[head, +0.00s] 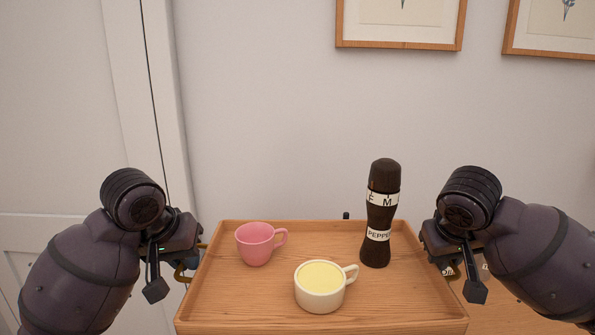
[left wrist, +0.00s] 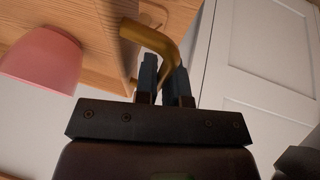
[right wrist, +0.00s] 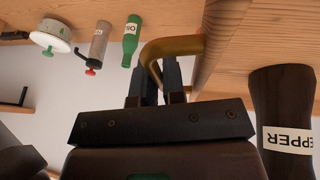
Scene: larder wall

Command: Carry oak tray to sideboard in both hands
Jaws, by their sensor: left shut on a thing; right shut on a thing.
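The oak tray (head: 320,326) spans the lower middle of the head view and looks about level. A pink cup (head: 256,244), a cream cup with pale yellow contents (head: 320,292) and a dark pepper mill (head: 378,215) stand upright on it. My left gripper (head: 186,264) is at the tray's left side; the left wrist view shows its fingers (left wrist: 161,78) shut on a brass handle (left wrist: 148,38). My right gripper (head: 446,264) is at the right side, its fingers (right wrist: 158,84) shut on the other brass handle (right wrist: 172,47). What lies under the tray is hidden.
A wooden surface (head: 510,305) shows beyond the tray at lower right. The right wrist view shows a green bottle (right wrist: 131,42), a grey grinder (right wrist: 99,42) and a white round tin (right wrist: 50,36) there. A white panelled door (head: 60,130) is left; framed pictures (head: 400,44) hang on the wall.

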